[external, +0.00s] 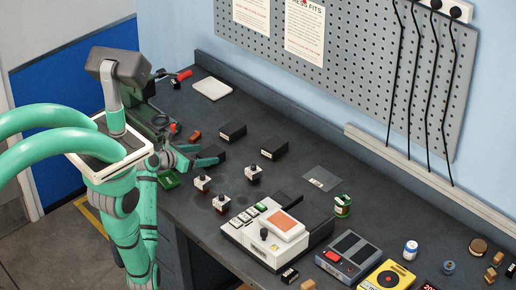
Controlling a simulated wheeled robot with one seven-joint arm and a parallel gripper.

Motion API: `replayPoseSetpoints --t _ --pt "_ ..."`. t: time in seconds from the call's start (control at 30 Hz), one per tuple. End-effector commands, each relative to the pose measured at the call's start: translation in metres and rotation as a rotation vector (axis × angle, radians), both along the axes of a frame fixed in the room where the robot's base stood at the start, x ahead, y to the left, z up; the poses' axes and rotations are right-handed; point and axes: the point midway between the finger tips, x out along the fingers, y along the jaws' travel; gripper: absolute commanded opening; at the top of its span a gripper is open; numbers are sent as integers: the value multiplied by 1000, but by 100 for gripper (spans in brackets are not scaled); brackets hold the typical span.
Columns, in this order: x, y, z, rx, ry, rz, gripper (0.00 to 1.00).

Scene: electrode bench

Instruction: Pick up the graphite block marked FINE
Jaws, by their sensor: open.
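Two dark graphite-coloured blocks lie on the bench: one block (232,130) farther left and a second block (274,147) to its right. Each has a small pale label on its near end, too small to read, so I cannot tell which is marked FINE. My gripper (209,156) is open, low over the bench at its left side, in front of and to the left of both blocks. I see nothing between its fingers. It appears apart from both blocks.
Two white-topped knobs (203,182) (253,173) stand in front of the blocks. A pegboard (345,60) backs the bench. Bare bench surrounds the blocks.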

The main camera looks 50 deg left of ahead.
Motion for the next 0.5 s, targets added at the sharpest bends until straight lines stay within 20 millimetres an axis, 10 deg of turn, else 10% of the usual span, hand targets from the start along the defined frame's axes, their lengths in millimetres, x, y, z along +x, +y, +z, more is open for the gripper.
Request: replayPoseSetpoints --t 0.5 --pt "38 1 -17 1 1 1 69"
